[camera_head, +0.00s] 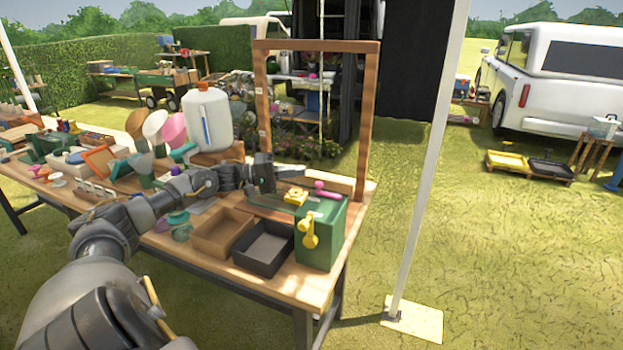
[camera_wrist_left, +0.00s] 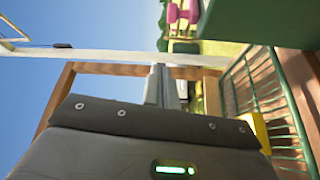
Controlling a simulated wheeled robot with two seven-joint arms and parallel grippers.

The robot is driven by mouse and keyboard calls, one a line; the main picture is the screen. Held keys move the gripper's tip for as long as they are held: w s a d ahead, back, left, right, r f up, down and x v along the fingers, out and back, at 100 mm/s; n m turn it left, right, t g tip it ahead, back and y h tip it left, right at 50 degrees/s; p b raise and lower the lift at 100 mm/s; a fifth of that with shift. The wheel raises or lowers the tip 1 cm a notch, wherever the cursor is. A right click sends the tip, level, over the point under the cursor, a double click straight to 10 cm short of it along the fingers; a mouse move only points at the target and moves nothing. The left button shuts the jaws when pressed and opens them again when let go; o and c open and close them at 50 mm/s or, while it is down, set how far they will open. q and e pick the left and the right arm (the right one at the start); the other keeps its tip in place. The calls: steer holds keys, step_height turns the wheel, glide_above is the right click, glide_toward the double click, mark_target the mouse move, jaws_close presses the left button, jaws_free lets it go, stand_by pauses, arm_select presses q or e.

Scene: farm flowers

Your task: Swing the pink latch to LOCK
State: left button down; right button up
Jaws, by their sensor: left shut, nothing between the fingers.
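The pink latch (camera_head: 326,189) lies on top of a green box (camera_head: 330,225) at the right end of the table. It also shows at the top of the left wrist view (camera_wrist_left: 182,15). My left gripper (camera_head: 265,172) is shut and empty, to the left of the pink latch and apart from it. Its fingers also show in the left wrist view (camera_wrist_left: 163,88). A LOCK marking is too small to make out. My right gripper is not in view.
A yellow part (camera_head: 295,196) sits beside the pink latch, and a yellow latch (camera_head: 309,231) hangs on the box front. A wooden frame (camera_head: 368,120) rises behind. A brown tray (camera_head: 222,232) and a black tray (camera_head: 263,249) stand left of the box.

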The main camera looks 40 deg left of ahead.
arm_select(q)
steer(key=d, duration=0.2)
steer(key=d+p, duration=0.2)
steer(key=d, duration=0.1)
steer(key=shift+w+d+f, duration=0.15)
steer(key=shift+w+d, duration=0.1)
steer(key=shift+d, duration=0.1)
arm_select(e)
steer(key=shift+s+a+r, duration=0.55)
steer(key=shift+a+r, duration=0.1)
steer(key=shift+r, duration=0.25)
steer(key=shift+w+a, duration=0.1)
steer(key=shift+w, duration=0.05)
